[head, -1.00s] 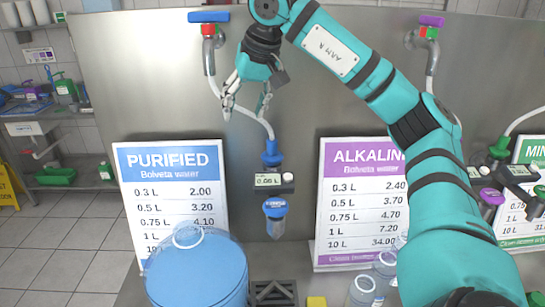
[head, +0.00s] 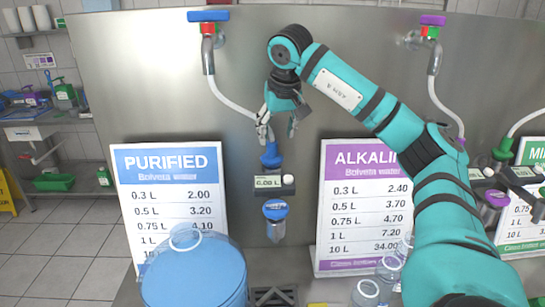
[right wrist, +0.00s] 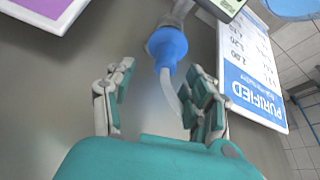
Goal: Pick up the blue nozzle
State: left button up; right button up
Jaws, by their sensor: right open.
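The blue nozzle hangs upright on a white hose against the metal wall. Its blue top fitting (head: 270,156) sits above a small grey display (head: 268,181), and a blue-capped clear outlet (head: 275,210) is below. My right gripper (head: 277,127) is open and empty, just above the top fitting, with its fingers pointing down. In the right wrist view the blue fitting (right wrist: 167,48) lies beyond the open fingertips, roughly between them. The white hose (right wrist: 172,92) runs between the fingers, closer to the right-hand one. My left gripper is not in view.
A purified price sign (head: 170,195) and an alkaline price sign (head: 360,205) flank the nozzle. A large blue bottle (head: 195,275) stands below left. Small clear bottles (head: 366,293) stand below right. A purple tap (head: 432,20) with its hose is further right.

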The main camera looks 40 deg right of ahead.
aim_at(273, 142)
jog(key=x, duration=0.1)
jog(key=p+x, duration=0.1)
jog(key=x, duration=0.1)
jog(key=p+x, duration=0.1)
jog(key=x, duration=0.1)
jog(key=shift+a, duration=0.35)
jog(key=shift+f, duration=0.25)
jog(key=shift+a, duration=0.1)
jog(key=c, duration=0.6)
grip_shut()
jog(key=shift+r, duration=0.1)
notch_tip(273, 142, up, 10)
jog(key=shift+f+b, duration=0.15)
jog(key=shift+b, duration=0.6)
jog(key=shift+w+r+p, duration=0.1)
jog(key=shift+r+p, duration=0.25)
jog(key=shift+r, duration=0.15)
notch_tip(273, 142, up, 4)
jog(key=p, duration=0.4)
jog(key=shift+f+p, duration=0.15)
jog(key=shift+p, duration=0.25)
